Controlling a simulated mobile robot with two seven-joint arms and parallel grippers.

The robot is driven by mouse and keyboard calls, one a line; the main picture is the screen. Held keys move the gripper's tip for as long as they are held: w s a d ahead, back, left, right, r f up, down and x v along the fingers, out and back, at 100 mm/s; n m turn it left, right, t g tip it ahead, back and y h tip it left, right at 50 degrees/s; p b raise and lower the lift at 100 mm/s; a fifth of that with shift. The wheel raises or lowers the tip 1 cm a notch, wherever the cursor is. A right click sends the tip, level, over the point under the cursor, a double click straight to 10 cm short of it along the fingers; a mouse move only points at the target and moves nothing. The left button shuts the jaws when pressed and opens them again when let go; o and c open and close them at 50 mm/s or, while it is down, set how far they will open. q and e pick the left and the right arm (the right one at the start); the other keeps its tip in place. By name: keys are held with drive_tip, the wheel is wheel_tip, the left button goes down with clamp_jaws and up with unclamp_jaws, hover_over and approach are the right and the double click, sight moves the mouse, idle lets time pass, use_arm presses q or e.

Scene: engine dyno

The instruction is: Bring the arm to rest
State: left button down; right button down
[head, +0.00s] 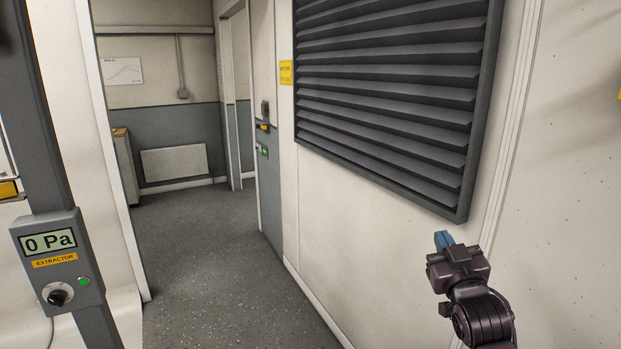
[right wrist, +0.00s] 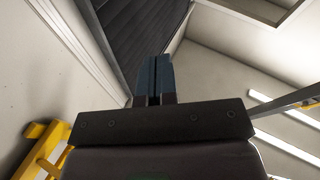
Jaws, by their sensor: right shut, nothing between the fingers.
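My right gripper (head: 444,240) is at the lower right of the head view, raised in front of the white wall below the dark louvre. Its blue fingers point up and are shut with nothing between them. In the right wrist view the two fingers (right wrist: 154,75) lie side by side with only a thin dark line between them. My left gripper is not in the head view.
A dark louvred grille (head: 390,95) is on the white wall (head: 340,230) close to my right arm. An extractor box (head: 58,262) reading 0 Pa is on a post at left. Open grey floor (head: 215,275) leads to a doorway. A yellow frame (right wrist: 40,150) shows in the wrist view.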

drive_tip(key=s+f+g, duration=0.2)
drive_tip(key=s+f, duration=0.1)
drive_tip(key=f, duration=0.4)
drive_tip(key=s+f+g, duration=0.1)
drive_tip(key=s+f, duration=0.3)
drive_tip(key=f, duration=0.4)
drive_tip(key=s+d+f+m+g, duration=0.1)
drive_tip(key=s+f+g, duration=0.5)
drive_tip(key=s+f, duration=1.5)
drive_tip(key=shift+s+d+f+m+h, duration=0.2)
drive_tip(key=shift+s+d+m+h, duration=0.25)
drive_tip(key=shift+s, duration=0.45)
drive_tip(key=shift+d, duration=0.1)
